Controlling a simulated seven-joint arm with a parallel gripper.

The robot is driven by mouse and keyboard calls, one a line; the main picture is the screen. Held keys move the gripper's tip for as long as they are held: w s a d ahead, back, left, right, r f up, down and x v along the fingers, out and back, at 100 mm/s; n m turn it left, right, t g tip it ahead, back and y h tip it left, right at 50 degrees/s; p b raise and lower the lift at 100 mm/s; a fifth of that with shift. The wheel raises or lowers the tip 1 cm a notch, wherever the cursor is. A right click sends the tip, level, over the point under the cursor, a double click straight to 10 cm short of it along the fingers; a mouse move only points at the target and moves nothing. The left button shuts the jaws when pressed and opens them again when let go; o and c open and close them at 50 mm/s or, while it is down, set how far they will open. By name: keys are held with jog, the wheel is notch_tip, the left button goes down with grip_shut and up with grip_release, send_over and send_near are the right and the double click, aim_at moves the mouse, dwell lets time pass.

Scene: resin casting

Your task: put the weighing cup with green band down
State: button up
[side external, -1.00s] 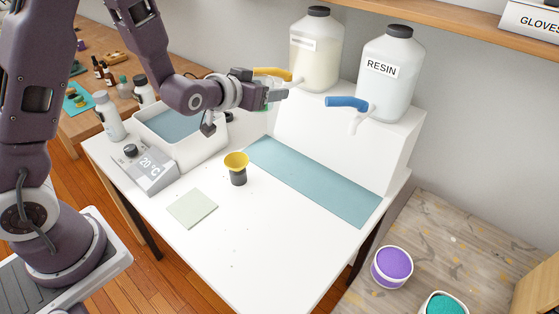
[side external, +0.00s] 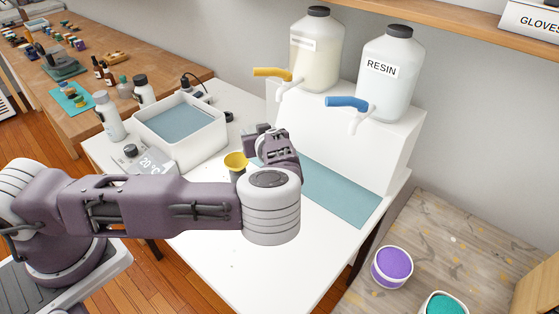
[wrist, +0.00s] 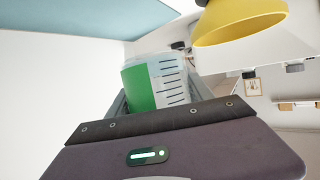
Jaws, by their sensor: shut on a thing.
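The weighing cup with green band (wrist: 141,87) shows in the wrist view, with a clear wall and black scale marks. My gripper (side external: 268,143) is shut on it, with a finger at each side.
A yellow funnel (side external: 235,160) is close to the left of my gripper and also shows in the wrist view (wrist: 240,28). A white basin (side external: 205,145) stands behind. The resin jug (side external: 388,95) stands on the white riser. The front of the table (side external: 240,280) is clear.

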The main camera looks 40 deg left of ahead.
aim_at(253, 127)
jog(key=a, duration=0.1)
jog(key=w+a+f+n+g, duration=0.1)
jog(key=a, duration=0.1)
jog(key=a+n+g+y, duration=0.1)
jog(key=a, duration=0.1)
jog(key=shift+w+f, duration=0.3)
jog(key=shift+f, duration=0.05)
jog(key=shift+w+r+g, duration=0.1)
jog(key=shift+w+g, duration=0.1)
jog(key=shift+g, duration=0.1)
jog(key=shift+w+d+r+n, duration=0.1)
jog(key=shift+w+d+n, duration=0.1)
jog(key=shift+w+n, duration=0.1)
jog(key=w+d+r, duration=0.2)
jog(key=w+d, duration=0.1)
jog(key=d, duration=0.3)
jog(key=shift+g+y, duration=0.3)
jog(key=f, duration=0.8)
jog(key=shift+s+f, duration=0.1)
jog(key=shift+s, duration=0.1)
jog(key=o, duration=1.6)
